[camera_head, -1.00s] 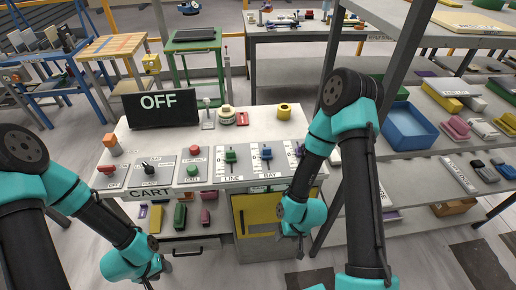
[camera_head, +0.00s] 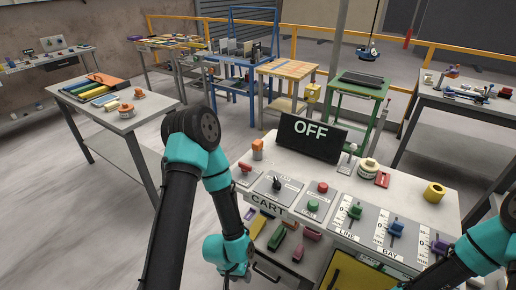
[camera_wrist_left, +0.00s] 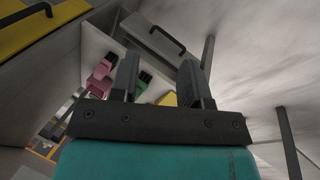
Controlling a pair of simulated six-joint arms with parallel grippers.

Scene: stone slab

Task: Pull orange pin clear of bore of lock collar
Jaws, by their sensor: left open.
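My left gripper (camera_head: 236,277) hangs low in front of the cart in the head view, with its fingers barely visible. In the left wrist view its two dark fingers (camera_wrist_left: 160,82) stand apart with nothing between them. On the grey table at the left stand small orange-and-white round pieces (camera_head: 126,110) and an orange piece (camera_head: 139,93). They are too small to tell which is the orange pin or the lock collar, or whether a pin sits in a bore. My left gripper is well away from that table. My right gripper is out of view.
The grey table (camera_head: 112,119) also holds a tray of coloured bars (camera_head: 97,88). The cart (camera_head: 300,222) carries an OFF display (camera_head: 311,137), switches, sliders and a yellow ring (camera_head: 434,192). Open floor (camera_head: 95,215) lies between me and the grey table.

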